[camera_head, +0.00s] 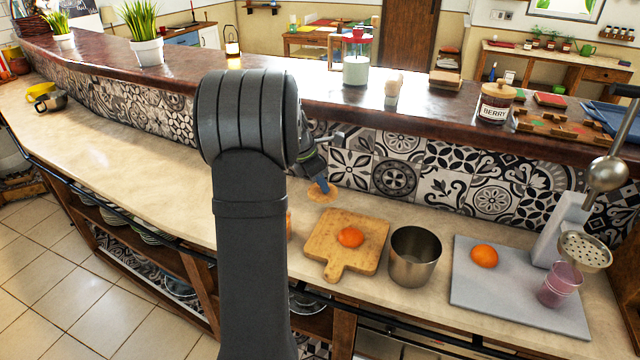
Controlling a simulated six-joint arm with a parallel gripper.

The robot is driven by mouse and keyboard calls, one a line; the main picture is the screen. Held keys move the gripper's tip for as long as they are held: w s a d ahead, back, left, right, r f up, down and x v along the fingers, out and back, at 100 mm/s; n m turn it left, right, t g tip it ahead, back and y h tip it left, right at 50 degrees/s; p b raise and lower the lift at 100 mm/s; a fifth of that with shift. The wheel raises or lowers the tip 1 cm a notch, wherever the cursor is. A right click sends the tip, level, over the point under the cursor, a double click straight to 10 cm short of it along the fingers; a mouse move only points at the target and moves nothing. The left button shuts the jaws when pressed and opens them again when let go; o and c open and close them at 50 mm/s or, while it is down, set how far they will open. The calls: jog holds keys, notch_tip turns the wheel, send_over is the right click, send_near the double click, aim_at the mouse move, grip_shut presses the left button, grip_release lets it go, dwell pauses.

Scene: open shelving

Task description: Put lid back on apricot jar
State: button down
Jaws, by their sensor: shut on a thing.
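My gripper (321,184) shows to the right of my dark arm, low over the back of the beige counter. The gripper is shut on this lid; I cannot tell whether the lid still touches the counter. A narrow orange-brown strip (289,226) shows at the right edge of my arm, left of the cutting board. It may be the apricot jar, but my arm hides most of it and no label shows.
A wooden cutting board (326,262) with an orange, a metal cup (414,258) and a grey board (480,300) with an orange, a pink cup and a juicer stand to the right. A berry jar (494,104) is on the raised ledge. The counter left of my arm is largely clear.

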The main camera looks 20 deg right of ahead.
jog(key=a+r, duration=0.3)
jog(key=a, duration=1.1)
jog(key=shift+m, duration=0.4)
jog(key=shift+d+f, duration=0.15)
jog(key=shift+f, duration=2.95)
jog(key=shift+f, duration=0.15)
jog(key=c, duration=0.7)
grip_release()
jog(key=shift+r, duration=3.55)
